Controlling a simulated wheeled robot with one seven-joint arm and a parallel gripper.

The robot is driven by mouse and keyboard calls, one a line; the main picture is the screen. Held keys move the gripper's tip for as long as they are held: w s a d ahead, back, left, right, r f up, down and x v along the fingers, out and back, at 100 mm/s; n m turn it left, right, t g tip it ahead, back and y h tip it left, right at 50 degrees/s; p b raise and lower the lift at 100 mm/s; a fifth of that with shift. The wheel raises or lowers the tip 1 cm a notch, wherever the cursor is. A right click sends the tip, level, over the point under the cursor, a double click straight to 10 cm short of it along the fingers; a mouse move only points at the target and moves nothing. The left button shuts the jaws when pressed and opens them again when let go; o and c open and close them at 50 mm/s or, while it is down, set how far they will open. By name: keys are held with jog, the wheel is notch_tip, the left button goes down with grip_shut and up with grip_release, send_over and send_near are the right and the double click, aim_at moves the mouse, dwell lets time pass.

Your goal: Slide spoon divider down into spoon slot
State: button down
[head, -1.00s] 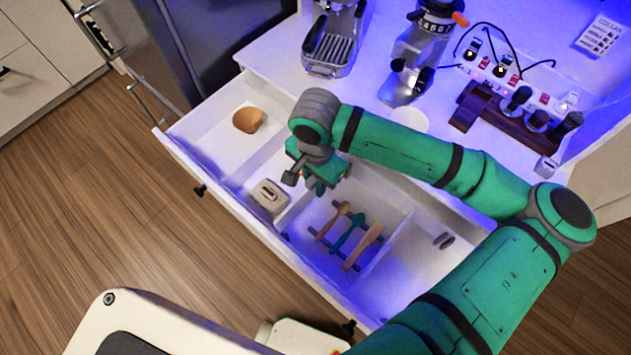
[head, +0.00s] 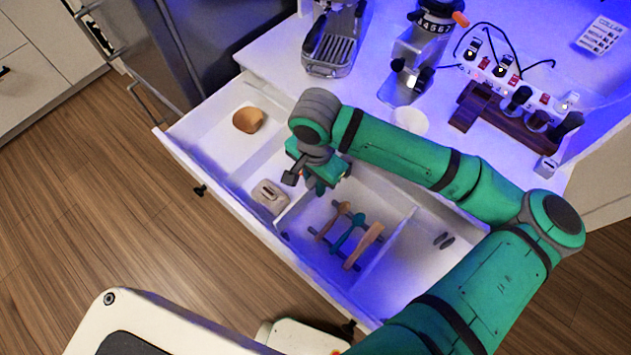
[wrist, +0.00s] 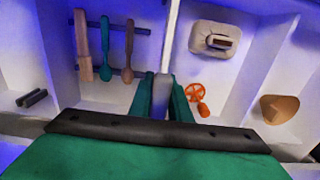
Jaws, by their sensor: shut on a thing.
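My gripper (head: 318,186) points down into the open drawer, at the left side of the compartment with the spoons. In the wrist view my gripper (wrist: 163,92) is shut on the spoon divider (wrist: 170,42), a thin white upright panel. The divider runs away from the fingers between the spoons and the beige box. It also shows in the head view (head: 294,209), left of the spoons. Several spoons (head: 350,235) lie across dark rails beside it. The divider's lower edge and the slot are hidden, so I cannot tell how deep it sits.
Left of the divider are a beige box (head: 270,196) with a slotted top, an orange wheel-like item (wrist: 195,96) and a tan curved piece (head: 248,120). A fixed partition (head: 385,250) stands right of the spoons. Coffee machines stand on the counter behind.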

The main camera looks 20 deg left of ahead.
jog(key=shift+f, duration=4.15)
jog(key=c, duration=1.6)
grip_release()
jog(key=shift+o, duration=0.2)
notch_tip(320, 180, up, 11)
jog(key=shift+f, duration=0.1)
